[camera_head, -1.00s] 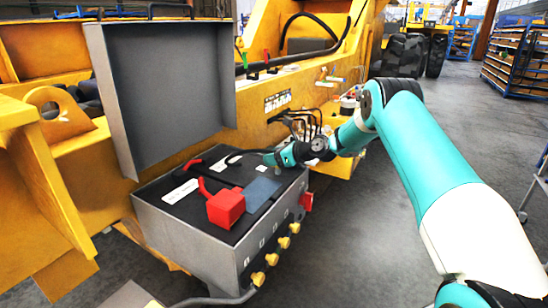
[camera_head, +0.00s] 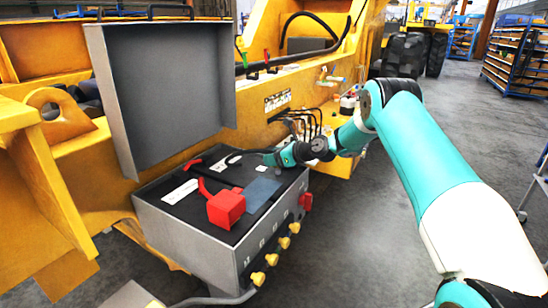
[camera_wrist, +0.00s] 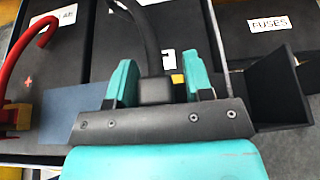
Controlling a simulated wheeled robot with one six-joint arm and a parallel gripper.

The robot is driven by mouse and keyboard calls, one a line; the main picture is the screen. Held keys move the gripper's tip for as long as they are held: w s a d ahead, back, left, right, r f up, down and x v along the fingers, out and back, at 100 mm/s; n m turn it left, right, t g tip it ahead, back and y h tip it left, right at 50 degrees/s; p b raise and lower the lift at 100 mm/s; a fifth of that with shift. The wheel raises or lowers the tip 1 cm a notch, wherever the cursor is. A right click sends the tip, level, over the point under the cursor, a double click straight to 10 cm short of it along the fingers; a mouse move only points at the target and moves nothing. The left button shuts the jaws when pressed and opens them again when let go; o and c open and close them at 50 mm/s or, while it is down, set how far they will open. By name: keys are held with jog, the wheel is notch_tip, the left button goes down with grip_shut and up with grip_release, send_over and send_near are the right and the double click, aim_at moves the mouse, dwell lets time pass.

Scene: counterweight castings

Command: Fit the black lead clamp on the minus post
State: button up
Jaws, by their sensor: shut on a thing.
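My gripper (camera_wrist: 158,84) is shut on the black lead clamp (camera_wrist: 155,91), which sits between its two teal fingers. The black cable (camera_wrist: 143,35) runs from the clamp toward the top of the wrist view. A small yellow-brass piece (camera_wrist: 177,77) shows just right of the clamp; I cannot tell whether it is the minus post. A white label (camera_wrist: 168,57) lies beyond it, partly hidden. In the head view my gripper is low over the far right part of the open battery box (camera_head: 195,238). The clamp's underside and its contact with any post are hidden.
The red lead (camera_wrist: 22,55) curves at the left of the wrist view, near a plus mark. A red cover (camera_head: 226,208) stands on the box top beside a blue-grey panel (camera_head: 262,190). The raised lid (camera_head: 165,95) stands behind. A black upright plate (camera_wrist: 280,90) is right of my gripper.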

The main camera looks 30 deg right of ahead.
jog(key=shift+f+b, duration=0.95)
jog(key=shift+f, duration=0.65)
jog(key=o, duration=1.1)
jog(key=shift+r, duration=0.1)
jog(key=shift+c, duration=0.2)
jog(key=shift+s+d+r, duration=0.15)
jog(key=shift+s+d, duration=0.2)
jog(key=shift+d, duration=0.1)
jog(key=b+v, duration=0.5)
jog(key=v, duration=1.1)
jog(key=shift+s, duration=0.3)
jog(key=shift+a, duration=0.15)
